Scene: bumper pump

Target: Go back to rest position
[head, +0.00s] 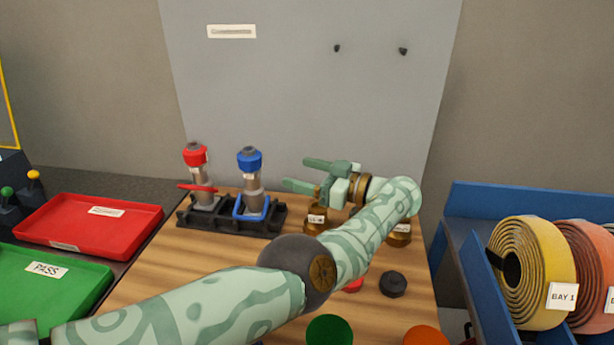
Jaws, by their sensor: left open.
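My left arm reaches in from the lower left across the table. My left gripper (297,173) is at its end, above the back part of the wooden table (190,270), with its fingers pointing left. The fingers are apart and nothing is between them. It is to the right of the blue-topped fitting (250,165) and apart from it. A red-topped fitting (197,170) stands upright beside that one in a black rack (230,227). My right gripper is out of view.
Two brass pieces (317,218) (399,234) stand under and behind my arm, which partly hides them. A black knob (393,284), green disc (329,331) and orange disc (426,337) are nearer. Red (90,222) and green (45,290) trays are left; coiled hoses (540,270) are right.

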